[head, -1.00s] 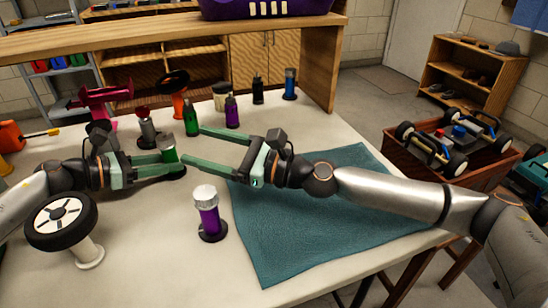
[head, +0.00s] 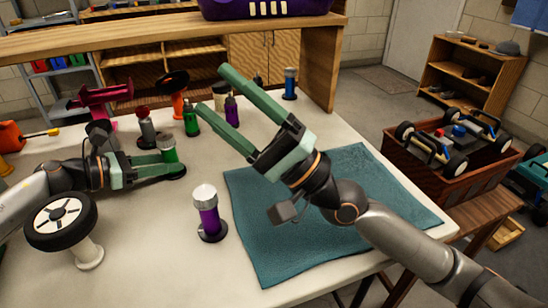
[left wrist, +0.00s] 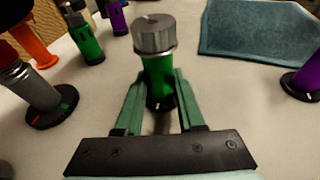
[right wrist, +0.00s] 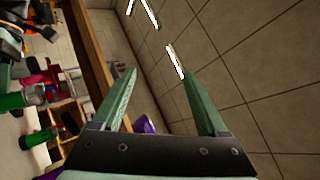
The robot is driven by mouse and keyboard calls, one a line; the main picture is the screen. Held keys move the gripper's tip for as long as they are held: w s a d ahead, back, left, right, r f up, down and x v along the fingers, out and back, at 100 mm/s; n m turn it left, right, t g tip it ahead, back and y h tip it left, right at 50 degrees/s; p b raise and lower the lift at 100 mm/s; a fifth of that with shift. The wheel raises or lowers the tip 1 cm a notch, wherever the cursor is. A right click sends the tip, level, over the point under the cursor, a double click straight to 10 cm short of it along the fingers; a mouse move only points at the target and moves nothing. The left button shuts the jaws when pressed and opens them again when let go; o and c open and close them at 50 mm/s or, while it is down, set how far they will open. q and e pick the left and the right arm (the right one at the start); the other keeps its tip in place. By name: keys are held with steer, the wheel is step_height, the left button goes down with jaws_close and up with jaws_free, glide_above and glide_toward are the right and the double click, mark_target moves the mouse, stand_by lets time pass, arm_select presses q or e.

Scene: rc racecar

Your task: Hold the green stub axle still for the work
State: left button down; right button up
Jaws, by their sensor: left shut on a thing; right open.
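The green stub axle (left wrist: 158,75) stands upright on the table between the fingers of my left gripper (left wrist: 155,98). It has a silver knurled cap on top and a dark round base. My left gripper is shut on its green body. In the head view the green stub axle (head: 168,152) is partly hidden by the left fingers (head: 160,165). My right gripper (head: 208,92) is open and empty, raised above the table to the right of the axle. In the right wrist view its fingers (right wrist: 158,100) are spread, with wall and ceiling lights beyond.
A purple axle with a silver cap (head: 207,212) stands near the teal mat (head: 330,225). A wheel on a stand (head: 62,222) is at front left. Several coloured parts, including a green bottle-shaped one (head: 191,122), stand behind. A car sits over a crate (head: 440,178) at right.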

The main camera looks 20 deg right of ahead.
steer(key=s+d+f+n+t+h, duration=0.3)
steer(key=s+f+n+t, duration=0.1)
steer(key=s+n, duration=0.4)
steer(key=n+t, duration=0.1)
steer(key=n, duration=0.1)
steer(key=shift+d+f+n+t, duration=0.4)
steer(key=shift+w, duration=0.1)
